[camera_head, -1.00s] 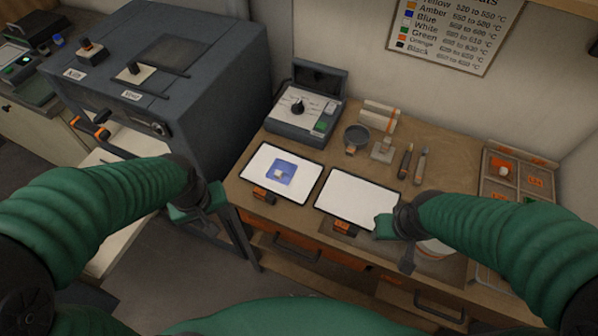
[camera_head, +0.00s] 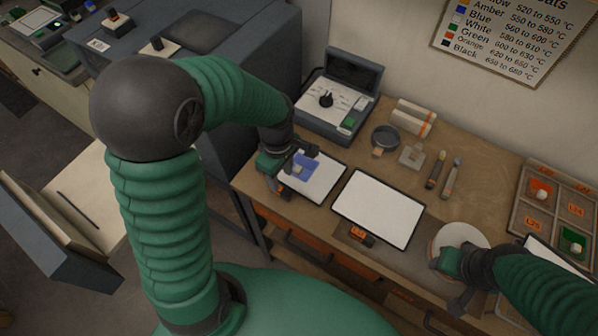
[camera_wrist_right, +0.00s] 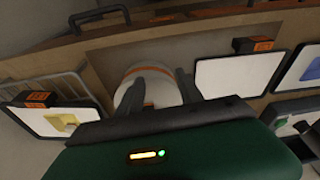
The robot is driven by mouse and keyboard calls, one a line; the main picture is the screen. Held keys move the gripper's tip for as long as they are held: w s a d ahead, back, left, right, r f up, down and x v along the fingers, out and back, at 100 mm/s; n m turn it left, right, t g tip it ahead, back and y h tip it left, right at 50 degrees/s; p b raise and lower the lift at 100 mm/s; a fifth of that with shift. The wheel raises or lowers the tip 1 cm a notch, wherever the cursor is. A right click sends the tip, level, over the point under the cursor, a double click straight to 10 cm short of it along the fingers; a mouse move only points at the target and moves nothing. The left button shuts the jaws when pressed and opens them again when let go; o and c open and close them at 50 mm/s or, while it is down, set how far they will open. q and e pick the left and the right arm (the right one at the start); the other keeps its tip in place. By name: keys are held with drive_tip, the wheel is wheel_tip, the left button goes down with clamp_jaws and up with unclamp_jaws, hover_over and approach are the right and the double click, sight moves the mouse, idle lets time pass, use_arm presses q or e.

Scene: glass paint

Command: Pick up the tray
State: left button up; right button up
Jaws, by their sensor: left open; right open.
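The left tray (camera_head: 325,183) is a white, dark-edged panel with an orange tab, bearing a blue square with a small pale piece. My left gripper (camera_head: 294,168) is open over its left side and hides part of it; I cannot tell whether it touches. A blank white tray (camera_head: 378,208) lies beside it, also in the right wrist view (camera_wrist_right: 238,78). A third tray (camera_wrist_right: 58,123) with a yellow piece shows in the right wrist view; my right arm partly hides it in the head view. My right gripper (camera_wrist_right: 158,80) is open near a white round container (camera_wrist_right: 152,72).
A compartment box (camera_head: 556,205) is at right. A large grey kiln (camera_head: 195,40) stands at left.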

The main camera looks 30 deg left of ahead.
sight(280, 186)
use_arm(q)
drive_tip(key=f, duration=0.6)
drive_tip(key=shift+s+a+f, duration=0.15)
drive_tip(key=shift+a, duration=0.15)
clamp_jaws()
idle(1.0)
